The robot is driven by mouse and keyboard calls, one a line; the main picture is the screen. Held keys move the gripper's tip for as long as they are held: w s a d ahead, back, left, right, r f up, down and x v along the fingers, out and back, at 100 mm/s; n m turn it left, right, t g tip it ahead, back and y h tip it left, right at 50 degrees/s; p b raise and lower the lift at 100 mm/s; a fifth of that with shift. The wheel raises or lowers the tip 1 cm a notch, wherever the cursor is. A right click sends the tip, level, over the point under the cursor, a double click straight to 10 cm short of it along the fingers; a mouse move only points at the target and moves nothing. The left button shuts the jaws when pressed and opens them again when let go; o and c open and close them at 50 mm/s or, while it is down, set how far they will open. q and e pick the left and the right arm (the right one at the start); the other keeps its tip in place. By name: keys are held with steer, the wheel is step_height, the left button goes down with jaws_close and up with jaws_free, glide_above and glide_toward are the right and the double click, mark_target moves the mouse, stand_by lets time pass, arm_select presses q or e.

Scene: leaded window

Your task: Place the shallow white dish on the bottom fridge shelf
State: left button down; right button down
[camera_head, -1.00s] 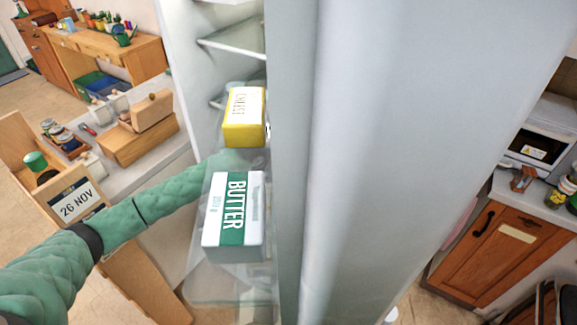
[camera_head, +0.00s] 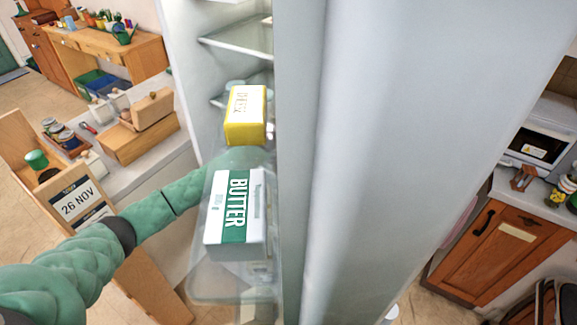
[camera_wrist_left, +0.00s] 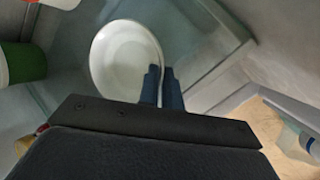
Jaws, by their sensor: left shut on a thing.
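The shallow white dish (camera_wrist_left: 122,62) shows in the left wrist view, just beyond my left gripper (camera_wrist_left: 161,75). The gripper's two dark fingers are shut on the dish's near right rim. A pale glassy fridge shelf (camera_wrist_left: 215,50) lies beyond and to the right of the dish; I cannot tell whether the dish touches it. In the head view my green left arm reaches into the fridge (camera_head: 228,60), and its gripper and the dish are hidden behind the door-side items. My right gripper is not in view.
A butter box (camera_head: 234,215) and a yellow cheese box (camera_head: 245,115) stand at the fridge door, in front of my left arm. The large pale door (camera_head: 400,150) fills the middle. A counter with a bread box (camera_head: 140,135) stands left. A green-and-white container (camera_wrist_left: 22,62) is near the dish.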

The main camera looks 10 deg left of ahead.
arm_select(q)
steer(key=c, duration=1.9)
jaws_free()
steer(key=shift+d, duration=0.1)
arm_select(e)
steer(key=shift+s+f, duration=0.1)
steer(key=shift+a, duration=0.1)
